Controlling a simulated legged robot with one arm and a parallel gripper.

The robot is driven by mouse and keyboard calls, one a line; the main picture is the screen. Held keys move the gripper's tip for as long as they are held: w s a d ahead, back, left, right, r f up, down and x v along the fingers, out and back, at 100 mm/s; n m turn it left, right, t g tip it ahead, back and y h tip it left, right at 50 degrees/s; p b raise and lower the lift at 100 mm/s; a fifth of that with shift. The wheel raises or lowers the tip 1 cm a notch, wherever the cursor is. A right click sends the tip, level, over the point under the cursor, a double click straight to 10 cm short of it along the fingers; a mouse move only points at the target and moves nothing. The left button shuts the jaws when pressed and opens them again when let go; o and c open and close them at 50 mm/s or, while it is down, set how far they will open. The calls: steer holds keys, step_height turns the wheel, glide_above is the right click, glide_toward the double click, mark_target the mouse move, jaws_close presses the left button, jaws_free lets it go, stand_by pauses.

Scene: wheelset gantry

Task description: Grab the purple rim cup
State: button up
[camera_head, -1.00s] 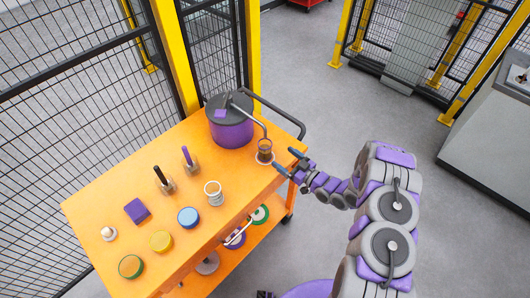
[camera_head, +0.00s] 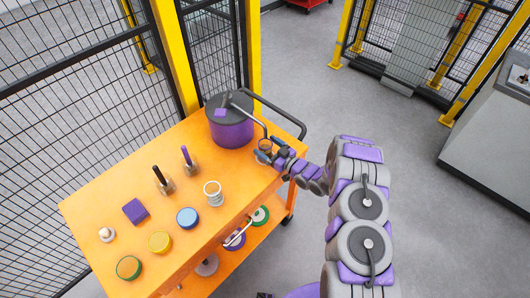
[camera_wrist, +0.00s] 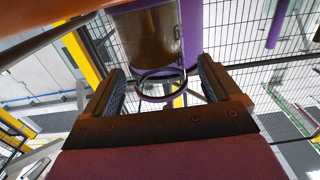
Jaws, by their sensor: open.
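The purple rim cup (camera_head: 265,144) stands at the right end of the orange cart top, beside the purple dispenser and below its spout. In the wrist view the glass-like cup (camera_wrist: 150,40), with brown contents, appears between the fingers, with a purple-edged ring at its lower end in the picture. My gripper (camera_head: 269,151) is open with one finger on each side of the cup. In the wrist view a gap shows between the cup and each finger of my gripper (camera_wrist: 161,78). My fingers partly hide the cup in the head view.
The purple dispenser (camera_head: 231,132) with a dark lid is close to the cup. A white-rimmed cup (camera_head: 213,192), a blue-topped can (camera_head: 187,217) and a purple block (camera_head: 135,210) stand further left on the cart top (camera_head: 170,185). A dark handle rail (camera_head: 285,115) runs behind.

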steer(key=shift+d, duration=0.1)
steer(key=c, duration=1.2)
steer(key=shift+r, duration=0.1)
